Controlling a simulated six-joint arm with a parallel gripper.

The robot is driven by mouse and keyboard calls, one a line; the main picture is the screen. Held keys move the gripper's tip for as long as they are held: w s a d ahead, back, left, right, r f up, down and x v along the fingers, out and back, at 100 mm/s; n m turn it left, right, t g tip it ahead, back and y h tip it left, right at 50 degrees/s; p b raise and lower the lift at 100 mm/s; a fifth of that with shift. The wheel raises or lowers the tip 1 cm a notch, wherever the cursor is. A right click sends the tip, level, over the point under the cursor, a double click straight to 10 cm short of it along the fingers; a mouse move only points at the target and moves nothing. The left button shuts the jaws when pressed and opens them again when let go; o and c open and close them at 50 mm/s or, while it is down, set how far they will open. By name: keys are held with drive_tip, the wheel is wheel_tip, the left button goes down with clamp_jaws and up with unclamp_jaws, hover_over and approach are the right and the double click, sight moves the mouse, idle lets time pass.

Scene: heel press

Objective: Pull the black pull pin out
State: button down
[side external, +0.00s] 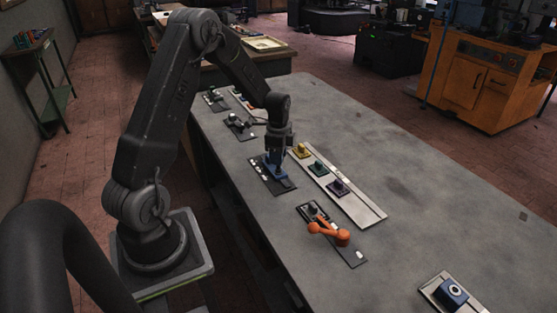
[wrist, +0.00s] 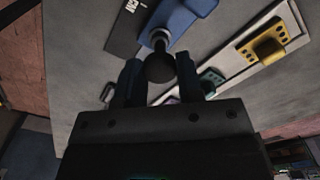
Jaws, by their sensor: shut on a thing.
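The black pull pin (wrist: 159,68) has a round black knob and a light metal collar, and it sits in a blue block (wrist: 187,20). In the side external view the blue block (side external: 270,168) is on a dark plate (side external: 281,187) below my gripper (side external: 277,153). In the wrist view my gripper (wrist: 158,71) has one finger on each side of the knob and is shut on it. The collar still shows at the blue block in the wrist view. The pin itself is mostly hidden by my gripper in the side external view.
A light strip with yellow (side external: 301,150), green (side external: 318,168) and purple (side external: 338,187) blocks lies close to the right. An orange handle (side external: 328,232) is nearer the camera. A blue box (side external: 452,293) stands at the lower right. The table's right side is mostly clear.

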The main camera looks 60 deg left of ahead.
drive_tip(key=c, duration=0.8)
unclamp_jaws()
drive_tip(key=shift+o, duration=0.2)
wheel_tip(320, 180, up, 14)
drive_tip(key=shift+f, duration=0.1)
